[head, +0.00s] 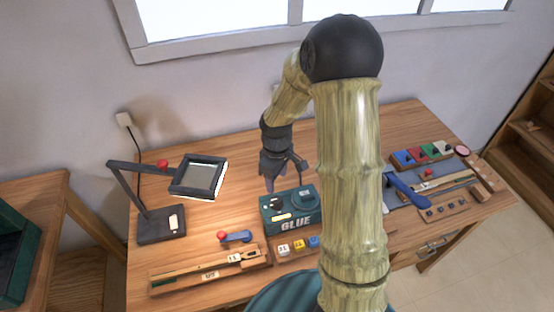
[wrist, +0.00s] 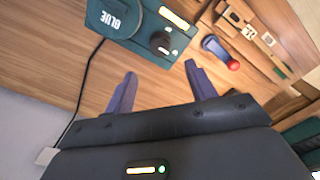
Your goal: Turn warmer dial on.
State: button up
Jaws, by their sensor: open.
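The glue warmer (head: 289,226) is a teal box marked GLUE near the middle of the bench. It also shows upside down at the top of the wrist view (wrist: 180,44). Its black dial (wrist: 160,42) sits on the box beside a yellow-lit label (wrist: 174,18); in the head view the dial (head: 275,203) is on the left of the top. My gripper (wrist: 159,74) is open and empty, its two dark fingers apart and short of the dial. In the head view my gripper (head: 286,175) hangs just behind the warmer. I cannot tell which setting the dial shows.
A framed magnifier lamp (head: 198,177) stands at left. A cable (wrist: 88,75) crosses the bench.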

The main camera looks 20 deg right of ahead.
notch_tip(320, 180, up, 8)
dwell(0.6)
jog(key=s+m+t, duration=0.2)
jog(key=s+m, duration=0.6)
jog(key=s, duration=0.5)
jog(key=shift+a+r+m+t, duration=0.3)
jog(key=shift+r+m, duration=0.1)
jog(key=shift+r, duration=0.05)
